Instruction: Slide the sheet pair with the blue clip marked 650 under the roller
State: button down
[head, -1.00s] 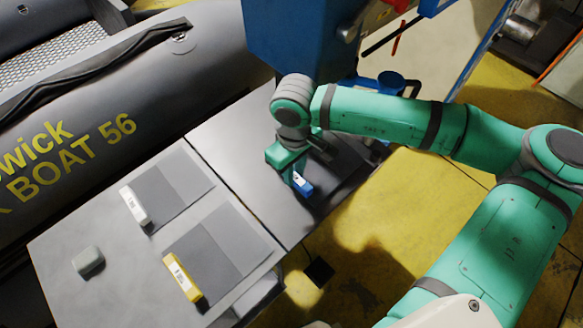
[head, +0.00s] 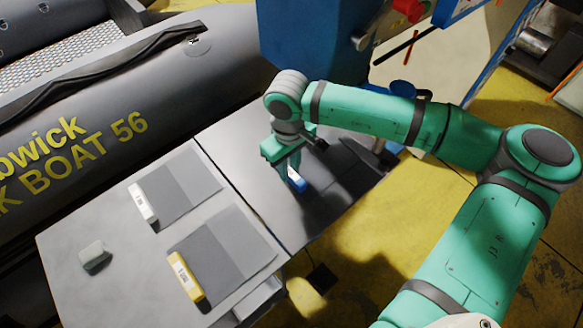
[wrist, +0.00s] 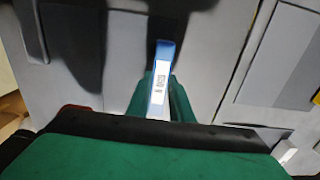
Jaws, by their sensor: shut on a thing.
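The blue clip (head: 297,181) is between the fingers of my gripper (head: 288,168), low over the dark right part of the worktable. In the wrist view, the blue clip (wrist: 164,50) shows a white label between the green fingers (wrist: 152,98); its number is too small to read surely. My gripper is shut on this clip. I cannot make out its sheet pair against the dark, shadowed surface. The roller cannot be told clearly; dark parts at the foot of the blue machine (head: 315,40) are partly behind my arm.
On the grey left part of the table (head: 75,235) lie a sheet pair with a white clip (head: 143,203), another with a yellow clip (head: 185,278), and a small grey block (head: 95,256). A grey inflatable boat (head: 130,85) lies behind the table. The floor is yellow.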

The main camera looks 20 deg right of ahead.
dwell(0.3)
jog(key=c, duration=1.5)
grip_release()
notch_tip(320, 180, up, 11)
jog(key=shift+f, duration=0.15)
